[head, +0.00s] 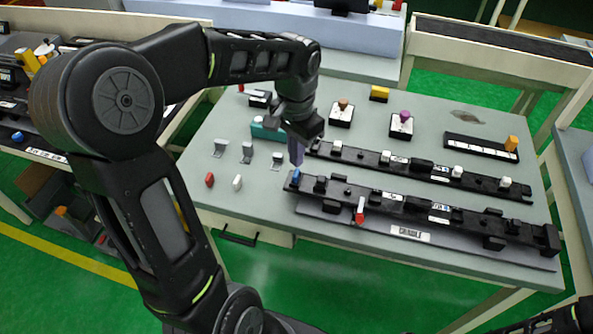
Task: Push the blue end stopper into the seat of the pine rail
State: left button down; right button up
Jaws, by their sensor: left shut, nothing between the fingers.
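A blue end stopper (296,174) sits at the left end of the front long rail (335,191). This rail is dark, not pine-coloured, in the head view. My left gripper (297,160) is shut and empty and points down just above the blue stopper. Its fingertips are at or very near the stopper's top; I cannot tell if they touch. How deep the stopper sits in its seat is too small to tell. My right gripper is not in view.
A second dark rail (350,154) lies behind the front one. The front rail lies over a grey labelled plate (375,227). Small grey brackets (247,151), red and white pieces (237,182) lie to the left. Knobbed blocks (401,124) stand at the back.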

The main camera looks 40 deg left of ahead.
pick_arm(q)
notch_tip(320, 180, up, 4)
jog(key=shift+f+p, duration=0.1)
jog(key=shift+p, duration=1.1)
